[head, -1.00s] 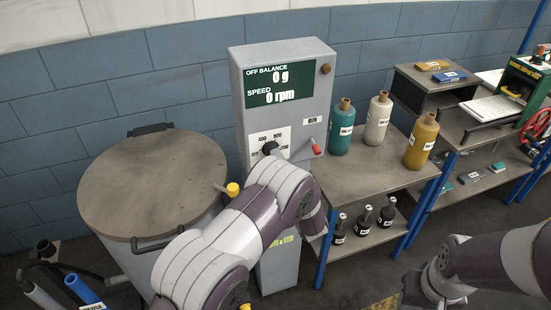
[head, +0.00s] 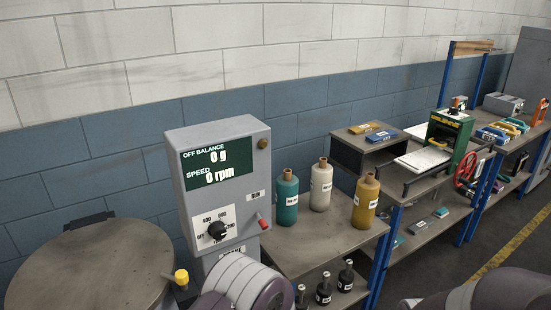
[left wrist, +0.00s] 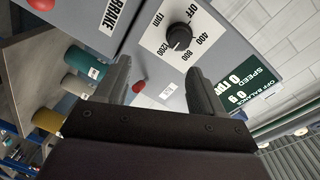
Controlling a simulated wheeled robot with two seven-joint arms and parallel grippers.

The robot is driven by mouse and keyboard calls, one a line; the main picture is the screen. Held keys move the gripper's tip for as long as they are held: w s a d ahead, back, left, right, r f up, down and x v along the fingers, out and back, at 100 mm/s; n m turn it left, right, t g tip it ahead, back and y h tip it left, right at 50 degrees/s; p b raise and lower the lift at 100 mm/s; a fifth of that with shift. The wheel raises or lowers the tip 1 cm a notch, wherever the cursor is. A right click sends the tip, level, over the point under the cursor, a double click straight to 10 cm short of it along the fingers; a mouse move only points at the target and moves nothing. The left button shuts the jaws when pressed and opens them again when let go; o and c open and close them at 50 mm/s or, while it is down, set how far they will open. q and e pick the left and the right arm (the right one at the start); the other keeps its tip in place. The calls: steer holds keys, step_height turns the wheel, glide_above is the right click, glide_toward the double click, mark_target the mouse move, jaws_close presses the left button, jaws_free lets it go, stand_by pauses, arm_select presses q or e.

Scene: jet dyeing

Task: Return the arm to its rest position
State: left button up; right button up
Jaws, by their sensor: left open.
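My left arm comes in at the bottom of the head view, in front of the grey control box (head: 220,175). Its gripper is out of that view. In the left wrist view my left gripper (left wrist: 165,85) is open and empty, its two fingers apart in front of the control box. The speed knob (left wrist: 178,37) and the red switch (left wrist: 139,86) show beyond the fingers, and I see no contact. The box display (head: 206,167) reads 0 g and 0 rpm. My right arm shows at the lower right of the head view; its gripper is out of frame.
A round lidded drum (head: 85,265) stands left of the box. Teal (head: 286,200), white (head: 320,187) and yellow (head: 365,202) bottles stand on the bench at right. Dark small bottles (head: 323,290) sit on its lower shelf. A green device (head: 449,135) stands farther right.

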arm_select(q)
steer(key=s+d+f+n+g+h, duration=0.1)
steer(key=s+d+f+g+h, duration=0.4)
steer(key=f+h, duration=0.35)
steer(key=s+d+n+g+h, duration=0.1)
steer(key=s+n+g, duration=0.1)
steer(key=s+g, duration=0.3)
steer(key=s+a+r+n+g, duration=0.3)
steer(key=s+a+r, duration=0.7)
steer(key=s+a, duration=0.3)
steer(key=shift+s+a+n+y, duration=0.35)
steer(key=shift+s+n, duration=0.05)
steer(key=shift+s, duration=0.8)
steer(key=shift+r, duration=0.1)
